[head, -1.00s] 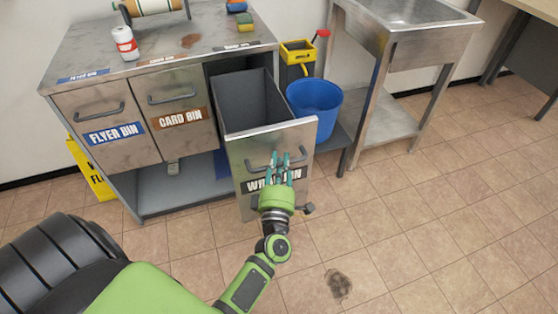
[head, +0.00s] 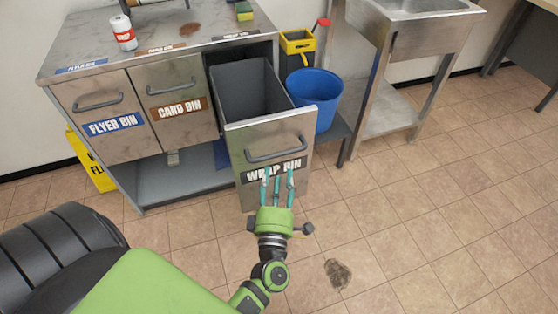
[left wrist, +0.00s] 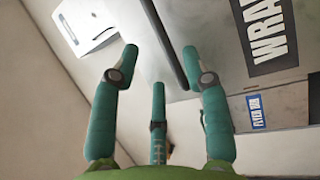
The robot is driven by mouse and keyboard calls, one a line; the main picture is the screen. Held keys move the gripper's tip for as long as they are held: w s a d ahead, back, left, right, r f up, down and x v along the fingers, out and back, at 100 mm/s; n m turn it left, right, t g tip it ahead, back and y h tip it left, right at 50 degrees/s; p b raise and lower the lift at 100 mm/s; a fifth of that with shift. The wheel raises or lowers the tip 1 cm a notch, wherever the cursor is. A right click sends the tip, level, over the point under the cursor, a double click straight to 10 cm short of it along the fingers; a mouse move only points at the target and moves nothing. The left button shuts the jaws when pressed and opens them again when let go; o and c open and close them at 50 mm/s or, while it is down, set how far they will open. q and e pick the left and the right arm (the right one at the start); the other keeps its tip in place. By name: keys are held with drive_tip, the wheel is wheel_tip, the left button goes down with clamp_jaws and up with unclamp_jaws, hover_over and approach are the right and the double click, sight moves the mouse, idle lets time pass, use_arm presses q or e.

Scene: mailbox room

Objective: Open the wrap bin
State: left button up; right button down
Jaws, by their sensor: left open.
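The wrap bin (head: 297,133) is a metal drawer in the cabinet, pulled well out, with its empty-looking grey inside showing from above. Its grey bar handle (head: 275,149) sits above the "WRAP BIN" label (head: 273,170). My left gripper (head: 277,176) is open, with its teal fingers in front of the bin's face, just below the handle and over the label's lower edge. In the left wrist view the fingers (left wrist: 157,75) are spread with nothing between them, and the dark handle bar (left wrist: 170,45) lies beyond them. My right gripper is not in view.
The flyer bin (head: 90,120) and card bin (head: 178,98) are shut at the left. A blue bucket (head: 318,100) and yellow mop bucket (head: 297,45) stand right of the wrap bin. A metal sink stand (head: 400,75) is farther right.

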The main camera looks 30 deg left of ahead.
use_arm(q)
drive_tip(key=v, duration=0.4)
drive_tip(key=shift+s, duration=0.2)
drive_tip(key=shift+d, duration=0.1)
